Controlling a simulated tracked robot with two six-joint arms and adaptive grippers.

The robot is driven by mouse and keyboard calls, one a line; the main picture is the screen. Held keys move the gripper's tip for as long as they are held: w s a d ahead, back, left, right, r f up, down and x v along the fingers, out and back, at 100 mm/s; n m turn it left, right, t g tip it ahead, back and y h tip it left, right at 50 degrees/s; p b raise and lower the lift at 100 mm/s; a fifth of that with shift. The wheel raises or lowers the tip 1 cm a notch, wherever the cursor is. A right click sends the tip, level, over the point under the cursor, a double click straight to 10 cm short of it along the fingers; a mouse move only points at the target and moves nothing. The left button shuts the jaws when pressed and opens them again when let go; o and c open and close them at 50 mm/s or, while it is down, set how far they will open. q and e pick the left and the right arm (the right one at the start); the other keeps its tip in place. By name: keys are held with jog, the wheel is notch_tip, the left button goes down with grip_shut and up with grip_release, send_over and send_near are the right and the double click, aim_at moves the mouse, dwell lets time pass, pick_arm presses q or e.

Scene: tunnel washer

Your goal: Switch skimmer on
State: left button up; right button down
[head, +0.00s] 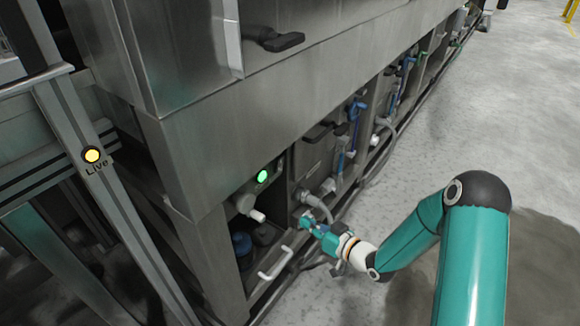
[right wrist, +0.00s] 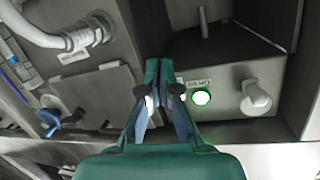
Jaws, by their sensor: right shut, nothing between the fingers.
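A grey control box with a lit green lamp (head: 262,176) and a pale rotary handle (head: 257,215) sits low under the machine's steel body. In the right wrist view the green lamp (right wrist: 201,97) glows beside a small label too small to read, with the pale handle (right wrist: 256,98) right of it. My right gripper (head: 304,221) is shut and empty, to the right of the box in the head view. In the right wrist view its fingertips (right wrist: 164,68) appear left of the lamp; whether they touch anything cannot be told. My left gripper is not in view.
A pale bar handle (head: 276,264) sits left of my right gripper. Blue-handled valves (head: 354,108) and hoses line the machine's lower side. A post with a yellow "Live" lamp (head: 91,155) stands at left. Grey floor (head: 480,110) is open at right.

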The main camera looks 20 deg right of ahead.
aim_at(281, 160)
jog(key=s+d+r+n+t+y, duration=0.2)
jog(key=d+r+n+t+y, duration=0.1)
jog(key=r, duration=0.8)
jog(key=shift+s+d+n+y, duration=0.2)
jog(key=shift+d+n+y, duration=0.65)
jog(key=shift+d, duration=0.35)
jog(key=b+x, duration=0.3)
jog(key=x, duration=1.1)
